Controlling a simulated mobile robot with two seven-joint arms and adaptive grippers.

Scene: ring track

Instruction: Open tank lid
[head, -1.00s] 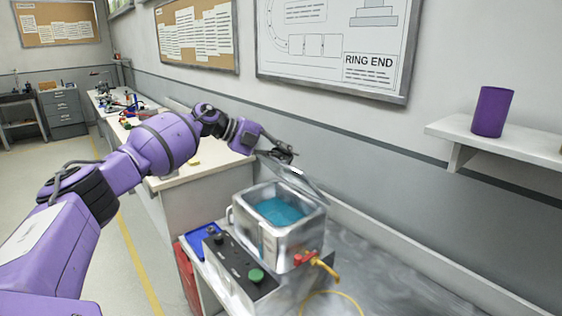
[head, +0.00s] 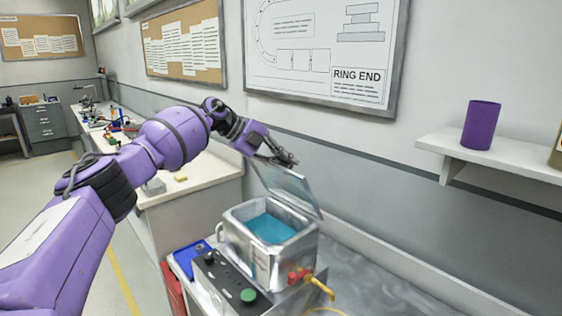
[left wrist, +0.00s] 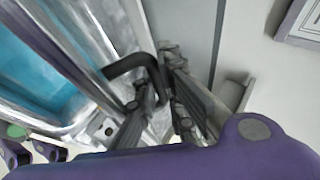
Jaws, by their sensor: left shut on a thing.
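A metal tank (head: 243,245) with blue liquid (head: 270,228) inside stands on the bench, its top open. Its lid (head: 288,188) is hinged at the back and stands steeply raised, leaning back towards the wall. My left gripper (head: 284,160) is at the lid's upper edge. In the left wrist view, the gripper (left wrist: 163,100) is shut on the lid's black handle (left wrist: 130,63), and the blue liquid (left wrist: 35,75) shows at left. The fingers hide part of the handle.
A control box with a green button (head: 248,295) sits in front of the tank. A blue tray (head: 188,257) lies at left. A wall shelf (head: 490,157) holds a purple cup (head: 481,125). The bench right of the tank is clear.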

